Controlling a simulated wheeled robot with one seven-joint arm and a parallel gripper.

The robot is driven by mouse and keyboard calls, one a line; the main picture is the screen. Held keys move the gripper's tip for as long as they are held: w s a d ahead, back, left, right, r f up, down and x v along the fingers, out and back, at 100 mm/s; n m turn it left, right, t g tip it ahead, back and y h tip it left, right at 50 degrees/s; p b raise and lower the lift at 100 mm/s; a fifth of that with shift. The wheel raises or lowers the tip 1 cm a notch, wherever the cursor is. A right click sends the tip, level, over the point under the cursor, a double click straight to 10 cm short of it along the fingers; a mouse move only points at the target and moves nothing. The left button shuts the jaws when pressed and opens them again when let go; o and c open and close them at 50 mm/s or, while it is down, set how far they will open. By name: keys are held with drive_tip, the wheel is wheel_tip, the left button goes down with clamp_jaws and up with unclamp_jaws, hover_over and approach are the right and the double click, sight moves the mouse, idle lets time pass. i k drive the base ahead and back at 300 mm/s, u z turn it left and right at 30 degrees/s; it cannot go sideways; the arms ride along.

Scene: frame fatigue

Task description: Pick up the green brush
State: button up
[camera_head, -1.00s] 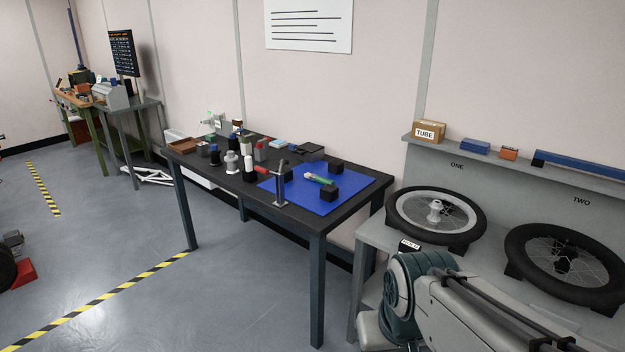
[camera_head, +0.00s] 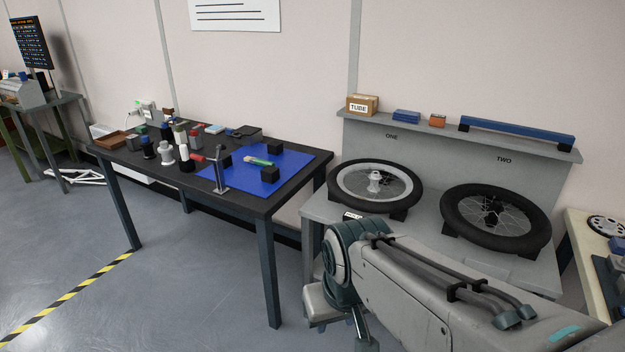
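The green brush (camera_head: 260,162) lies on the blue mat (camera_head: 240,181) on the dark table, among several small black blocks. It is small in view, with a green body and a paler end. My arm reaches in from the lower right, in front of the grey wheel bench and well apart from the brush. My gripper's fingers are not in view; the arm's end runs off the bottom of the picture.
The dark table (camera_head: 133,160) also holds bottles, a brown tray (camera_head: 117,140) and a metal stand (camera_head: 219,172) at the mat's front edge. The grey bench (camera_head: 324,212) with two wheels stands to its right. Floor in front of the table is clear.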

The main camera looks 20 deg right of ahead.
sight(263, 163)
drive_tip(key=z, duration=0.1)
drive_tip(key=i, duration=2.25)
drive_tip(key=u, duration=0.45)
